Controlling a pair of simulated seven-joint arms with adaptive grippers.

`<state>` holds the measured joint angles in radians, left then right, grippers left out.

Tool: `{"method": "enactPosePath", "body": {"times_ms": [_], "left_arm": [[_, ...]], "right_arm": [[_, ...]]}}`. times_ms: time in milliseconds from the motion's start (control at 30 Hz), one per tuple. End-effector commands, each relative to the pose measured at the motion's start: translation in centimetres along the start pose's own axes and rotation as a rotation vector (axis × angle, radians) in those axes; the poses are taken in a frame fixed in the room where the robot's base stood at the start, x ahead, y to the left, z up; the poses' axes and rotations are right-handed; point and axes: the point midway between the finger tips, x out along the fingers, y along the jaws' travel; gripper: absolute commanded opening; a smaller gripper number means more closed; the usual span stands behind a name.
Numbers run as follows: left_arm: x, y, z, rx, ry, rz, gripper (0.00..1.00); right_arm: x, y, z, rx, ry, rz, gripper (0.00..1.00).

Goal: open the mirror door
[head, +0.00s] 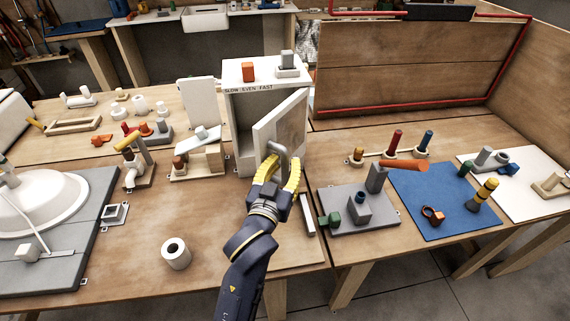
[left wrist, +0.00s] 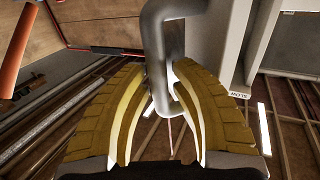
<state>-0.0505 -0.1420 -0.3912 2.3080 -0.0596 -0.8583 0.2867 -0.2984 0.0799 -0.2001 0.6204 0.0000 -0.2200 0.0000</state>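The white cabinet (head: 242,115) stands upright at the middle of the bench, with "SLOW EVEN FAST" lettered along its top front edge. Its mirror door (head: 290,118) is partly open, swung out toward me, and the pale interior shows to the left of the door. The door's grey bent handle (head: 283,149) also shows in the left wrist view (left wrist: 159,45). My left gripper (head: 276,166) has its yellow fingers closed around the handle, with the bar between the fingertips. My right gripper is in neither view.
An orange block (head: 248,71) and a grey-white piece (head: 288,65) sit on the cabinet top. A grey board with blocks (head: 345,218) lies right of my left arm. A white roll (head: 175,253) stands on the bench at left front.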

Motion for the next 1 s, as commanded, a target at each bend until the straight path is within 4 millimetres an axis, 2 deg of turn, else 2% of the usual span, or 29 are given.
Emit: {"method": "enactPosePath", "body": {"times_ms": [33,133,467,800,1000], "left_arm": [[0.0,0.0,0.0,0.000,0.000,0.000,0.30],[0.0,0.0,0.0,0.001,0.001,0.000,0.40],[-0.4,0.0,0.0,0.001,0.001,0.000,0.40],[-4.8,0.0,0.0,0.000,0.000,-0.001,0.40],[-6.7,0.0,0.0,0.001,0.000,0.000,0.40]], "right_arm": [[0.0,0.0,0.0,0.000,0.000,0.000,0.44],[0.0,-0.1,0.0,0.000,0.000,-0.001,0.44],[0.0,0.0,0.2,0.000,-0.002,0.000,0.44],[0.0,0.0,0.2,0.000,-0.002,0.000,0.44],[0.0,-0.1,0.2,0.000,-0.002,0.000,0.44]]}}
